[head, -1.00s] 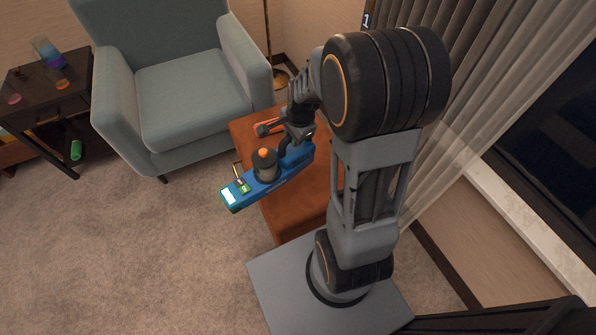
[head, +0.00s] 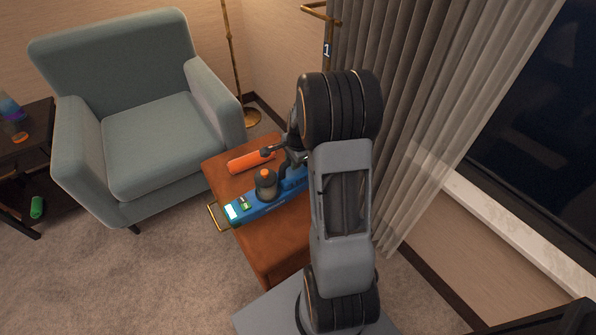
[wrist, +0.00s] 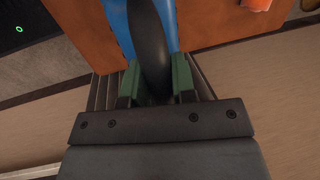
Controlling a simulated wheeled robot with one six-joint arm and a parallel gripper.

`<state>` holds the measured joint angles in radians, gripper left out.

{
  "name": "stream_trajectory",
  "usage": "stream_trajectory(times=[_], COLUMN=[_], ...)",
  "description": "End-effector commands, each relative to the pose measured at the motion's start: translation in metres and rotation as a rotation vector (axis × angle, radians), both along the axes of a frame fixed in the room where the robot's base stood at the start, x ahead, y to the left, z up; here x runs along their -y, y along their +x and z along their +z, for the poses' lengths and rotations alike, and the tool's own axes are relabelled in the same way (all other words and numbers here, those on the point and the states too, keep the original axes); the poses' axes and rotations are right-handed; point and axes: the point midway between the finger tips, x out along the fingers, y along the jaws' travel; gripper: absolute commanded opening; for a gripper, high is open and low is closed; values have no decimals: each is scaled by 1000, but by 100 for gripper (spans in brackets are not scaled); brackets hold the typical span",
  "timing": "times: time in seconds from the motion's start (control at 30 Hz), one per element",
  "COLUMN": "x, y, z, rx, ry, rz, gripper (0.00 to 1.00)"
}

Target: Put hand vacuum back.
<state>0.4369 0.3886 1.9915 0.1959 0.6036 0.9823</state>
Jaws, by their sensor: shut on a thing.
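The hand vacuum (head: 262,200) is blue with a dark canister and an orange cap. It shows over the top of a brown wooden cabinet (head: 275,240) in the head view; I cannot tell whether it touches the top. My gripper (wrist: 157,85) is shut on the vacuum's dark handle (wrist: 150,45) in the wrist view, with green finger pads on either side of it. The vacuum's blue body (wrist: 118,22) shows beyond the handle. In the head view my arm hides the gripper's fingers and part of the cabinet.
An orange cylinder (head: 250,161) lies on the cabinet top behind the vacuum. A brass handle (head: 214,217) juts from the cabinet's left side. A grey-blue armchair (head: 160,130) stands left, a curtain (head: 400,110) right. Carpet (head: 150,280) is clear at the front left.

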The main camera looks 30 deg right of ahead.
Motion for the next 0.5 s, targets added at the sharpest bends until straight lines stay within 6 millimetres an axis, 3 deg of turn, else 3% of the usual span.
stream_trajectory(times=[0.2,0.5], x=[16,23], y=[8,11], z=[-20,-27], rx=[6,6], ry=[-2,-2], rz=[-3,-2], gripper=[0,0])
